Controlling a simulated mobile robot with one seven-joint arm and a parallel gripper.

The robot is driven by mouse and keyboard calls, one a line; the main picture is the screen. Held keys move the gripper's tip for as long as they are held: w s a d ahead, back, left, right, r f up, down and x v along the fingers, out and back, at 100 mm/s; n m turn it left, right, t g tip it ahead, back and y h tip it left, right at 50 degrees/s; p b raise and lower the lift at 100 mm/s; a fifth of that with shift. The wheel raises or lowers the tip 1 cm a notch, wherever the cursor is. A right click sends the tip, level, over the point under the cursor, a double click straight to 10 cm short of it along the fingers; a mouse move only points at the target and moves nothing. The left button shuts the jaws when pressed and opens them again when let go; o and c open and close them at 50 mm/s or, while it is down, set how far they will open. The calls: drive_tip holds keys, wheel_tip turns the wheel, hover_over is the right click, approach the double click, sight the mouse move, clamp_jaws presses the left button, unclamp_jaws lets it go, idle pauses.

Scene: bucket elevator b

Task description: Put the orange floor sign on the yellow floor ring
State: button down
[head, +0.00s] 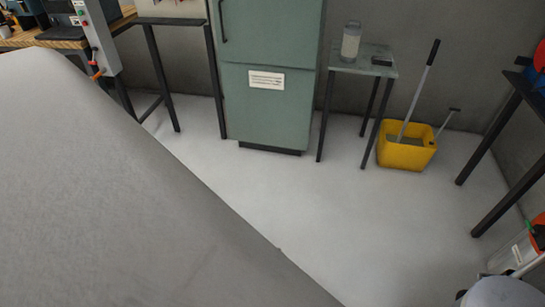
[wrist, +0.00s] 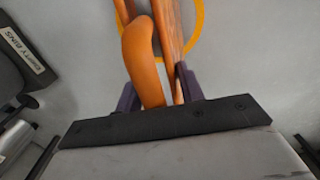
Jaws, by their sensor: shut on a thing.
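The orange floor sign (wrist: 139,55) is in the wrist view, with its upper part cut off by the top edge. My gripper (wrist: 160,88) is shut on it, with a dark purple finger on each side. The yellow floor ring (wrist: 202,18) shows as a thin curved line on the grey floor behind the sign. I cannot tell whether the sign touches the floor. Neither the sign nor the ring shows clearly in the head view.
A dark bin labelled "EMPTY BINS" (wrist: 28,50) stands at left in the wrist view. In the head view are a green cabinet (head: 268,45), a small table (head: 345,68) and a yellow mop bucket (head: 405,155). The floor (head: 330,220) before them is clear.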

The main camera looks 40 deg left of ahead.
drive_tip(key=shift+f, duration=0.6)
drive_tip(key=c, duration=0.9)
unclamp_jaws()
